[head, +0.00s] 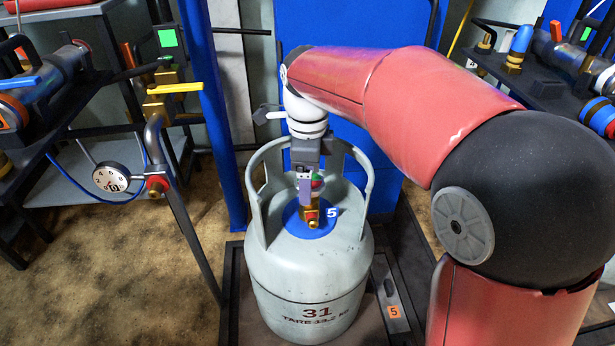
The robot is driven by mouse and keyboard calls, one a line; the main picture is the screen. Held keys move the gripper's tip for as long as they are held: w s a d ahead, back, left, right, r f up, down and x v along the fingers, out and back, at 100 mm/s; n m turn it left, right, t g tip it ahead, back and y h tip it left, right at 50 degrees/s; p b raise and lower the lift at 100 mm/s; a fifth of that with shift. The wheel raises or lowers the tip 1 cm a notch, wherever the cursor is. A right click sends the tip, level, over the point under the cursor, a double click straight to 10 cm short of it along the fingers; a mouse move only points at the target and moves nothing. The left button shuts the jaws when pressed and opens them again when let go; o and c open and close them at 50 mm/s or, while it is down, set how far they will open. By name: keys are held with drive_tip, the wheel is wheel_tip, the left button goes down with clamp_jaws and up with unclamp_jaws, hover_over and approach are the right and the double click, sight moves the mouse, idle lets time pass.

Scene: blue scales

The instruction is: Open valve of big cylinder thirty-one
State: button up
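The big cylinder (307,290) is grey, stands upright and is marked 31 on its front. A handle collar surrounds its top. Its brass valve (311,218) rises from a blue disc with a 5 beside it. A small knob, partly green and red (317,182), shows just above the brass body. My gripper (308,184) points down inside the collar, right at the top of the valve. Its fingers are small here and overlap the knob, so I cannot tell whether they grip it or only stand beside it.
The cylinder stands on a dark platform (232,300) with a plate marked 5 (394,311) at its right. A bent pipe with a round gauge (111,177) stands at the left. A blue post (212,110) rises behind. Shelves with valves flank both sides.

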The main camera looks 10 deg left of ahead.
drive_tip(key=c, duration=1)
